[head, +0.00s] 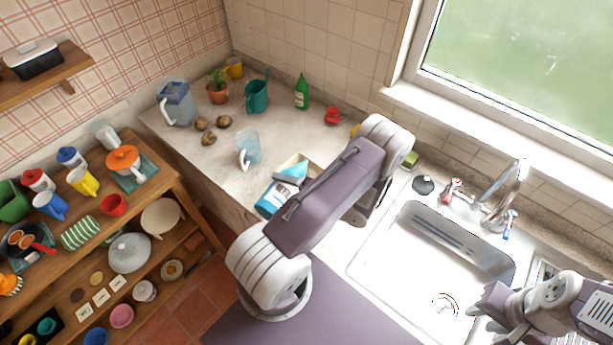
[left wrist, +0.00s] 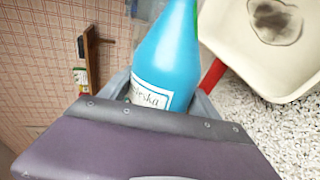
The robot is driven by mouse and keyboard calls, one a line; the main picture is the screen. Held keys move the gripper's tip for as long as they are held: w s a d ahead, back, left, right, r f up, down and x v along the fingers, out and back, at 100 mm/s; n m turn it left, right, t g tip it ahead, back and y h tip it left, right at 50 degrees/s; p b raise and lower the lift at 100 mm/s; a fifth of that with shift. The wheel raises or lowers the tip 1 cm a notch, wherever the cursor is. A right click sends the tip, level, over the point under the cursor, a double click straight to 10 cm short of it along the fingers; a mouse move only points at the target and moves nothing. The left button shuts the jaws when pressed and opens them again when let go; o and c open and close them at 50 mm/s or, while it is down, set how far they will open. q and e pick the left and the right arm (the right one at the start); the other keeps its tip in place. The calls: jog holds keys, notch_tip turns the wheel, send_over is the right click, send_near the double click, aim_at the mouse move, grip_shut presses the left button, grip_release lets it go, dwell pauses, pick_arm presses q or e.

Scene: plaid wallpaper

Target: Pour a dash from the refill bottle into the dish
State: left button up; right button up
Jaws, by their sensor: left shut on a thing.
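The refill bottle is blue with a white lettered label, in the head view (head: 271,201) and in the left wrist view (left wrist: 177,52). My left gripper (left wrist: 163,92) is shut on the bottle around its labelled part; in the head view my own arm mostly hides this gripper. The bottle looks tilted, and its mouth is out of the wrist view. A cream, square-edged dish (left wrist: 232,50) is right beside the bottle, with a dark grey-brown patch inside; in the head view only part of its rim shows. My right gripper (head: 483,309) is by the sink; its jaw gap is unclear.
A jug (head: 177,104), potted plant, teal watering can (head: 257,97), green bottle (head: 301,92) and red item (head: 332,116) are behind. A steel sink (head: 395,262) lies right. Crowded shelves stand left.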

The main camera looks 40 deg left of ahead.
pick_arm(q)
jog(key=shift+f, duration=0.2)
dwell(2.7)
